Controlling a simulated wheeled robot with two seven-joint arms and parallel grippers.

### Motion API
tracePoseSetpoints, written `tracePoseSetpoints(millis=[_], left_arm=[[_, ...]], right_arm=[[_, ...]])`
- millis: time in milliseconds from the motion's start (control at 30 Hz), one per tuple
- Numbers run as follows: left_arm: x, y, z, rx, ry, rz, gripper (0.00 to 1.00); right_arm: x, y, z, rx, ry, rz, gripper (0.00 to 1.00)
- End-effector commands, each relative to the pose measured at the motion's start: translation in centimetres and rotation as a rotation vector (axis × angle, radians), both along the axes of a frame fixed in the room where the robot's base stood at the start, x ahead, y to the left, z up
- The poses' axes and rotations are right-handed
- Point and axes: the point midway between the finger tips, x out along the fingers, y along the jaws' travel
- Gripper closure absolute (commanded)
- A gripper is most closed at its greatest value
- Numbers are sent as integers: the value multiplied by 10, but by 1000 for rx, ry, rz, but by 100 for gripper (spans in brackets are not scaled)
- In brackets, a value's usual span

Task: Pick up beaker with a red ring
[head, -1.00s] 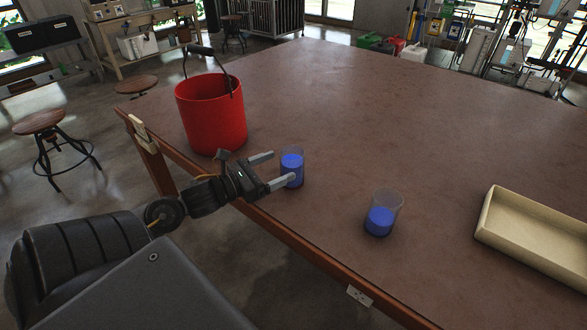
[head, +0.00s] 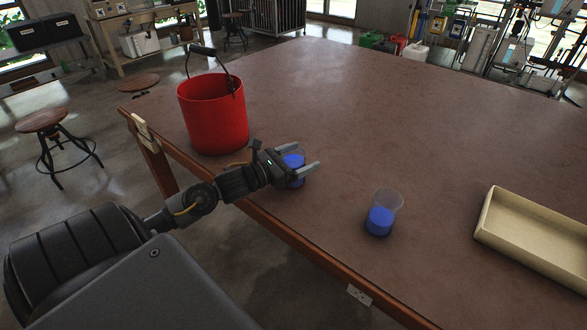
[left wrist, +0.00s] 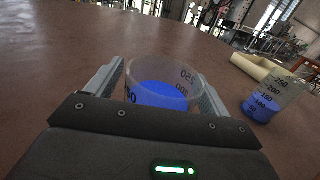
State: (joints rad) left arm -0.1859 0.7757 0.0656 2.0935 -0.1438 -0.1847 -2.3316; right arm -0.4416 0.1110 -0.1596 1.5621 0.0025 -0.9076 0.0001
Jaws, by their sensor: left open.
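A clear beaker with blue liquid (head: 294,162) stands upright near the table's left edge. My left gripper (head: 308,156) is open, with one finger on each side of this beaker. In the left wrist view the beaker (left wrist: 163,90) sits between the fingers, close to the palm, and its lower part is hidden. A second clear beaker with blue liquid (head: 381,215) stands apart to the right; it also shows in the left wrist view (left wrist: 268,99). I can make out no red ring on either beaker. My right gripper is not in view.
A red bucket (head: 214,118) with a raised handle stands on the table just behind my left gripper. A shallow cream tray (head: 535,238) lies at the right. The brown tabletop (head: 370,110) is clear beyond the beakers. A stool (head: 42,122) stands off the table's left side.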

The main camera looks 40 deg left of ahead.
Motion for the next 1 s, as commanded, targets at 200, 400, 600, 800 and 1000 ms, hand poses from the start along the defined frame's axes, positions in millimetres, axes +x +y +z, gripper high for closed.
tracePoseSetpoints(millis=[200, 400, 600, 800, 1000], left_arm=[[0, 0, 0, 0, 1, 0, 24], [0, 0, 0, 0, 0, 0, 50], [0, 0, 0, 0, -1, 0, 75], [0, 0, 1, 0, -1, 0, 75], [0, 0, 10, 1, -2, -1, 75]], right_arm=[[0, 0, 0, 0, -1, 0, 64], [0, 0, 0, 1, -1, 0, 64], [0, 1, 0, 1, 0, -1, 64], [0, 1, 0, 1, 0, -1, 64], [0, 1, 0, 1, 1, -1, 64]])
